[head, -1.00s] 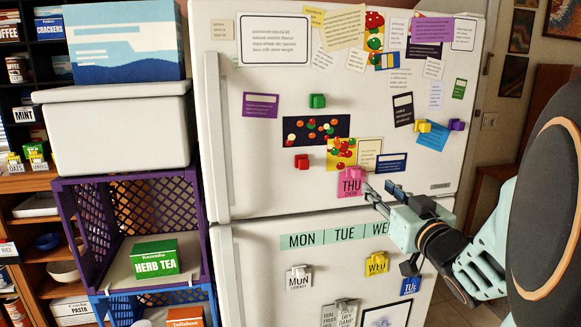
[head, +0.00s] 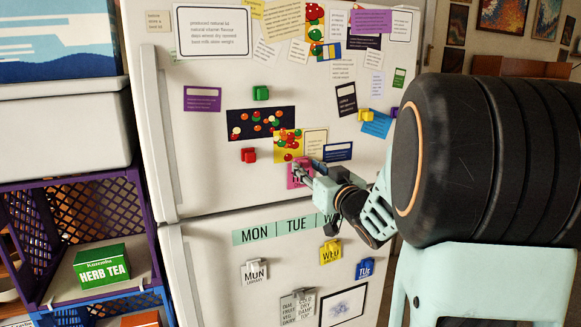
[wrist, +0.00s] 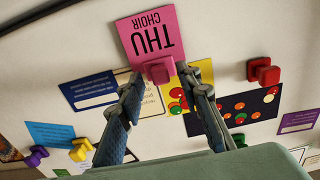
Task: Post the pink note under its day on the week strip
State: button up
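The pink note (head: 295,181), marked THU CHOIR, is on the upper fridge door, partly covered by my gripper (head: 312,170) in the head view. In the wrist view the pink note (wrist: 147,35) shows upside down with a pink magnet (wrist: 158,70) on it. My gripper (wrist: 162,78) has its two fingers apart, one on each side of the magnet, with small gaps visible. The green week strip (head: 275,230) runs along the top of the lower door. MON, TUE and the start of WED show; my arm hides the rest.
Below the strip hang a white MON note (head: 254,273), a yellow WED note (head: 330,252) and a blue TUE note (head: 365,269). A red magnet (head: 249,155) and a yellow picture sit near the pink note. A purple crate (head: 60,185) stands left of the fridge.

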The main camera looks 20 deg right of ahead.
jog(key=shift+w, duration=0.45)
jog(key=c, duration=0.9)
jog(key=shift+o, duration=0.2)
jog(key=shift+s, duration=2.55)
